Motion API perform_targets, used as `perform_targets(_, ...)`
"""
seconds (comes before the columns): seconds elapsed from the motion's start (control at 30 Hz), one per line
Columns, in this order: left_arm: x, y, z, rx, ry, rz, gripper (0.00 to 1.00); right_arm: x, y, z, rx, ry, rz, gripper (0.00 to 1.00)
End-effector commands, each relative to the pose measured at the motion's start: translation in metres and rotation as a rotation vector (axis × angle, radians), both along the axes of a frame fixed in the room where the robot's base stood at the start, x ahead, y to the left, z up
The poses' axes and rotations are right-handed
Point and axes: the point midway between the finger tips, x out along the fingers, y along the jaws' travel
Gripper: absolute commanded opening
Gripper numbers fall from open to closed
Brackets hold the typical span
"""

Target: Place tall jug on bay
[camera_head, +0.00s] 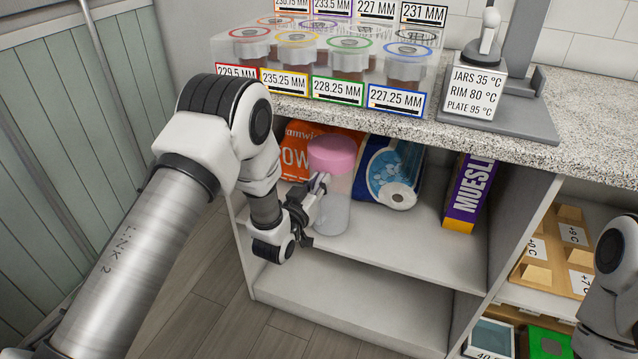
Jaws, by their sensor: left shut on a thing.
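The tall jug (335,213) has a clear, whitish body and a pink lid. It is upright inside the open bay (410,245) under the stone counter, near the front of the upper shelf board. Its base is at the board, but I cannot tell whether it touches. My left gripper (316,192) reaches in from the left and is shut on the jug's side, below the lid. The gripper's fingers hide part of the jug's left side. My right gripper is not in view; only part of my right arm shows at the right edge.
Behind the jug are an orange package (297,150) and a blue package with a white roll (390,172). A purple muesli box (468,192) stands at the bay's right. The shelf between jug and muesli is clear in front. Labelled jars (347,65) sit on the counter (420,130) above.

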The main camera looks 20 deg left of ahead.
Motion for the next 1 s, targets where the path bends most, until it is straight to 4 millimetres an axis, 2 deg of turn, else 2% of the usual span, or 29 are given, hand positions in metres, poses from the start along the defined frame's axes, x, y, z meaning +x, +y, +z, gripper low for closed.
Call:
perform_targets(0.1,0.0,0.0,-0.003,0.0,-0.002,0.0,0.0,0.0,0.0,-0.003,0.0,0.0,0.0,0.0)
perform_targets(0.13,0.0,0.0,-0.003,0.0,0.0,0.0,0.25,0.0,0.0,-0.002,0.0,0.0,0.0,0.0)
perform_targets(0.2,0.0,0.0,-0.002,0.0,0.0,0.0,0.43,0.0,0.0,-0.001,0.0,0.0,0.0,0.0)
perform_targets(0.57,-0.003,0.0,0.001,0.0,0.0,0.0,0.43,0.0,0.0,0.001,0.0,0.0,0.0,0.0)
perform_targets(0.67,-0.018,0.002,0.001,0.0,0.003,0.0,0.43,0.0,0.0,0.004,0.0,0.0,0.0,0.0)
perform_targets(1.0,-0.101,0.01,0.001,-0.002,0.004,0.0,0.43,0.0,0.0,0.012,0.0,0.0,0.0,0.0)
